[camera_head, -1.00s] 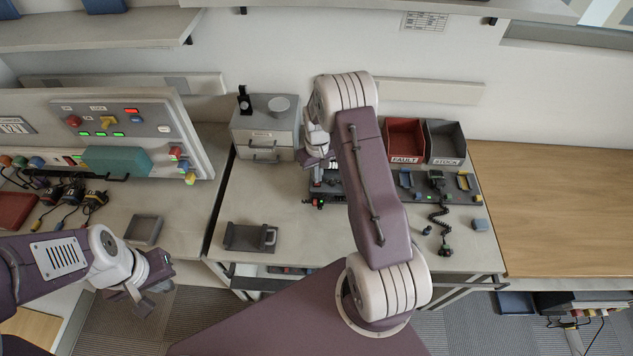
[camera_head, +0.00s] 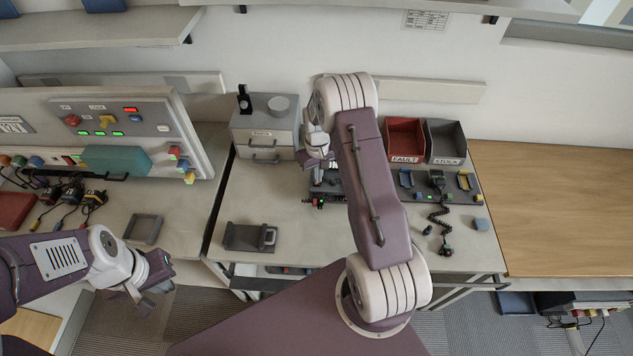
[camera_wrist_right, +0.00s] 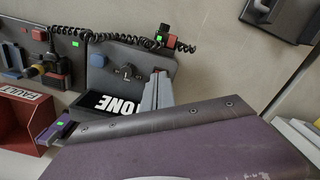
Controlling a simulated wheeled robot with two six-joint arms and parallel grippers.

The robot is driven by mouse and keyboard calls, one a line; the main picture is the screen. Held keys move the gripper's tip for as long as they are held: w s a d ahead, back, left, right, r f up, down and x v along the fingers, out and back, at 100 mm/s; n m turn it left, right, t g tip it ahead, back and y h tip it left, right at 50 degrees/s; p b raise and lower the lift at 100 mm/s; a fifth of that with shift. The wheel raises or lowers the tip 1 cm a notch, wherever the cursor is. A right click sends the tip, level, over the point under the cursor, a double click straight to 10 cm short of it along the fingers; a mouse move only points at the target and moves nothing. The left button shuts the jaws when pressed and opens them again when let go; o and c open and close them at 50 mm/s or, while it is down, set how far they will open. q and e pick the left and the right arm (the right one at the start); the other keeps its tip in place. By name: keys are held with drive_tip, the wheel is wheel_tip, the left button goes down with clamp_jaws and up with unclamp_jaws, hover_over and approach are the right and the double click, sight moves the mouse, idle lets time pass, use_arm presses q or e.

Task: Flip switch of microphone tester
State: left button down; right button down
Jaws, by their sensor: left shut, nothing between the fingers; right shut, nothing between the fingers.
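The microphone tester shows in the right wrist view as a grey panel (camera_wrist_right: 112,58) with a small metal toggle switch (camera_wrist_right: 127,71) and a black label whose visible letters read "ONE". In the head view the tester (camera_head: 325,186) is largely hidden behind my right arm. My right gripper (camera_wrist_right: 156,92) is shut and empty, its grey fingers over the panel beside the switch and covering part of the label. I cannot tell whether they touch the panel. My left gripper (camera_head: 150,304) is shut and empty, in front of the left bench.
A coiled black cord with a plug (camera_wrist_right: 165,37) runs along the tester's edge. A drawer cabinet (camera_head: 264,125) stands left of my right arm. A grey cradle (camera_head: 250,236) lies at the front.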

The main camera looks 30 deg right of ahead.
drive_tip(key=shift+f+b, duration=0.4)
drive_tip(key=shift+f, duration=0.2)
drive_tip(key=shift+s, duration=0.1)
drive_tip(key=shift+r+p, duration=0.6)
drive_tip(key=shift+r, duration=0.05)
wheel_tip(320, 180, up, 6)
drive_tip(key=p, duration=0.4)
drive_tip(key=shift+f+p, duration=0.1)
drive_tip(key=shift+p, duration=0.2)
